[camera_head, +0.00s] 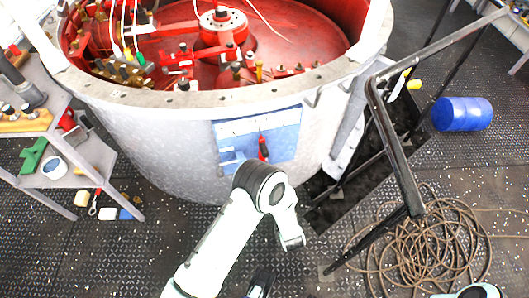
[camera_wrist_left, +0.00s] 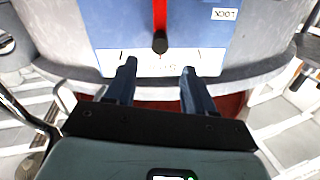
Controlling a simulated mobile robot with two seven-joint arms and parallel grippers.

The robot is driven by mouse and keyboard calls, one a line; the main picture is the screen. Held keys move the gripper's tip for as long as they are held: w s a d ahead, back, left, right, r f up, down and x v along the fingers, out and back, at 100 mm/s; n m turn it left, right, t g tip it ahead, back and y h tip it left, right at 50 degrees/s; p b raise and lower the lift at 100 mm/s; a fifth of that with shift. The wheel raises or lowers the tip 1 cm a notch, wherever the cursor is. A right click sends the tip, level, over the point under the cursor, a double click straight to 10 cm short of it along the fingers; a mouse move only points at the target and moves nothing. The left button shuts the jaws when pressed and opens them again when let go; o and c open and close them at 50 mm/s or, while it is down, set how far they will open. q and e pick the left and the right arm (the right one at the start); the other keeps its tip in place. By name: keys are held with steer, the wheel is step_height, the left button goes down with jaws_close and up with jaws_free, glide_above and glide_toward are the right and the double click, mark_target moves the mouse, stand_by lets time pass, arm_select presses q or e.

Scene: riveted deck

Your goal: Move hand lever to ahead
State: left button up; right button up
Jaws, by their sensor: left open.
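The hand lever (camera_head: 263,146) is a red lever with a black end, on a blue and white panel (camera_head: 288,133) on the outside of the large grey drum. In the left wrist view the lever's black knob (camera_wrist_left: 159,42) ends its red shaft, at the middle of the blue panel (camera_wrist_left: 105,25). My left gripper (camera_wrist_left: 159,68) is open, its two dark fingers apart; the knob appears beyond their tips, between them in the picture. Nothing is held. In the head view my left arm is below the panel and its fingers cannot be made out. My right gripper is not visible.
The drum (camera_head: 150,130) has an open top with red machinery inside. A black railing (camera_head: 393,140) stands at the right, with a coiled rope (camera_head: 430,250) and blue barrel (camera_head: 462,113) near it. A grey shelf (camera_head: 95,160) with tools stands at the left.

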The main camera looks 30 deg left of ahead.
mark_target(264, 151)
arm_select(q)
steer(key=b+x, duration=0.1)
steer(key=x, duration=1)
steer(key=shift+w+a, duration=0.2)
steer(key=shift+w, duration=0.05)
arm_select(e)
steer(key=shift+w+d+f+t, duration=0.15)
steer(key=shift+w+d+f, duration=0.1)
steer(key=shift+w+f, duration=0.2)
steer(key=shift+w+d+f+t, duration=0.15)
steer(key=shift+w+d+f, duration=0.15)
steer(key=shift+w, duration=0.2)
arm_select(q)
steer(key=shift+c, duration=0.4)
steer(key=shift+f, duration=0.1)
jaws_close()
